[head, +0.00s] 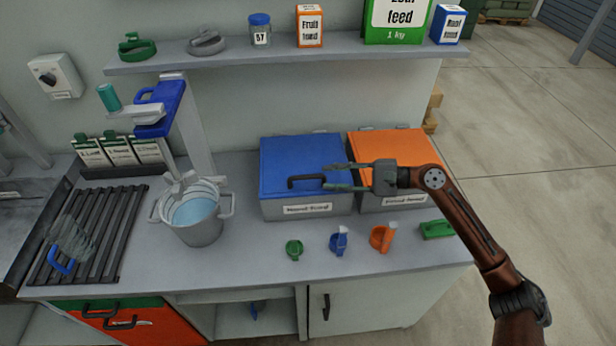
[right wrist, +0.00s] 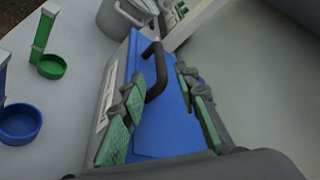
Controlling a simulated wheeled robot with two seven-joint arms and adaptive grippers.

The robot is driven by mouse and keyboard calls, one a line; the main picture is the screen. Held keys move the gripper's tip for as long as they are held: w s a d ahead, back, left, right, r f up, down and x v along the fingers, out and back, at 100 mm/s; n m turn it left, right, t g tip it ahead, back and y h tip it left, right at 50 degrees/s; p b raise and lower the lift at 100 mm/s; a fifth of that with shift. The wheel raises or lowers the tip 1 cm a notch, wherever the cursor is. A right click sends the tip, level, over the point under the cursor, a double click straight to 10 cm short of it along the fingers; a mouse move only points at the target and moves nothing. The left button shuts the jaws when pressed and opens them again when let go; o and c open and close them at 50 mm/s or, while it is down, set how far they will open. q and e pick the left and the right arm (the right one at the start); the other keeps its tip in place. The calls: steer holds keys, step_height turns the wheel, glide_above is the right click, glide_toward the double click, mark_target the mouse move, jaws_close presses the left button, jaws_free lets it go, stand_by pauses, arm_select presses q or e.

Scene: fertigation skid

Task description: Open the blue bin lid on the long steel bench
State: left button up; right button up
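The blue bin lid (head: 300,155) lies shut on a grey bin with a label on its front, on the long steel bench (head: 340,258). A dark handle (head: 306,181) stands on the lid near its front edge. My right gripper (head: 338,177) comes in from the right above the lid, its fingers apart and pointing at the handle. In the right wrist view, the handle (right wrist: 155,70) is ahead of the open fingers (right wrist: 165,85), close to the left finger's tip; I cannot tell whether they touch. My left gripper is not in view.
An orange-lidded bin (head: 375,147) stands right beside the blue one, under my right arm. Green, blue and orange scoops (head: 381,239) and a green block (head: 437,230) lie in front. A bucket (head: 194,213) stands to the left. A shelf (head: 270,50) runs above.

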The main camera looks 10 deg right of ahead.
mark_target(316, 177)
steer(key=b+x, duration=0.1)
steer(key=x, duration=0.6)
steer(key=shift+a, duration=0.2)
steer(key=shift+r, duration=0.1)
steer(key=shift+c, duration=0.6)
jaws_close()
